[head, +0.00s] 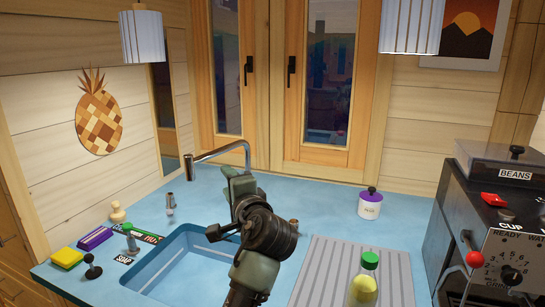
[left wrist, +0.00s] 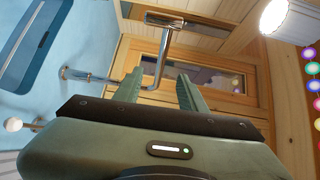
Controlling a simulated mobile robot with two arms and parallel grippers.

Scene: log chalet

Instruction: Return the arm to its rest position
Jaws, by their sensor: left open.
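My left gripper (head: 236,180) is raised over the back edge of the sink, in front of the chrome faucet (head: 218,153). In the left wrist view its two green fingers (left wrist: 160,75) stand apart with nothing held between them. The faucet (left wrist: 162,55) shows beyond the fingertips there; whether they touch it I cannot tell. My left forearm comes up from the bottom of the head view. My right gripper is not in view.
The blue sink (head: 165,270) lies left of my arm, with a yellow sponge (head: 67,257) on its left. A purple-lidded jar (head: 370,204) stands behind. A coffee machine (head: 495,235) is at right.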

